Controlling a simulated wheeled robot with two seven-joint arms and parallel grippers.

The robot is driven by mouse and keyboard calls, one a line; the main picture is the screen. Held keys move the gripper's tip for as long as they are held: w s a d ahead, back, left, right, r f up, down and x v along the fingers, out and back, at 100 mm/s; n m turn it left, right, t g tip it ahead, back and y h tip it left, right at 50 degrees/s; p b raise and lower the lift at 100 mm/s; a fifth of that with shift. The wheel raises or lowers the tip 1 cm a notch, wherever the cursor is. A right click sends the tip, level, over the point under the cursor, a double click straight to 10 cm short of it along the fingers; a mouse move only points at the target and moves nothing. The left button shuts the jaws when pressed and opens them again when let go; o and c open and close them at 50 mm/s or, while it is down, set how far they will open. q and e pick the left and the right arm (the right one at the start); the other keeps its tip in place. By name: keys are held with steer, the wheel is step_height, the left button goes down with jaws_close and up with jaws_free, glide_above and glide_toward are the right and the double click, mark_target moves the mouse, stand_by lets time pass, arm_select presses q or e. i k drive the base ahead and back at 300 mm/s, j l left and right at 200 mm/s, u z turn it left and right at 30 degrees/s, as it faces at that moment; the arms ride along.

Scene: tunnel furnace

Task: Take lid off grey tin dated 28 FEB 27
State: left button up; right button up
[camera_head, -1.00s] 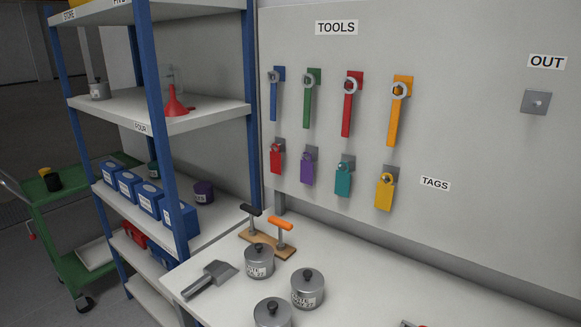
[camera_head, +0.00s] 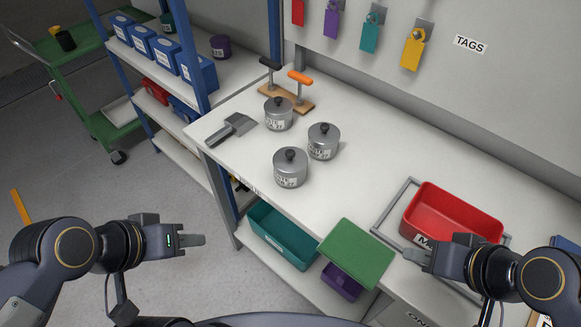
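Three grey tins with black-knobbed lids stand upright on the white bench: a back-left tin (camera_head: 278,116), a right tin (camera_head: 323,143) and a front tin (camera_head: 290,169). All three have their lids on. Each has a white label with dark print, too small to read for certain, so I cannot tell which is dated 28 FEB 27. My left gripper (camera_head: 203,240) is over the floor, left of the bench and apart from the tins. My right gripper (camera_head: 408,257) is at the bench's front edge by the red bin. Both are seen side-on, so their finger gaps are hidden.
A grey scoop (camera_head: 232,128) lies left of the tins, and a wooden stand with two handled tools (camera_head: 287,97) is behind. A red bin (camera_head: 452,212) in a grey frame is at right. A green board (camera_head: 356,252) projects at the front. Bench between tins and bin is clear.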

mark_target(288, 160)
steer(key=z, duration=0.95)
steer(key=j+z, duration=0.65)
steer(key=z, duration=0.15)
steer(key=k+j+z, duration=0.15)
steer(key=j+z, duration=0.25)
steer(key=k+j, duration=0.15)
steer(key=j, duration=0.2)
steer(key=k+j+z, duration=0.15)
steer(key=j, duration=0.15)
steer(key=k+j, duration=0.15)
steer(key=j, duration=0.15)
steer(key=j+z, duration=0.05)
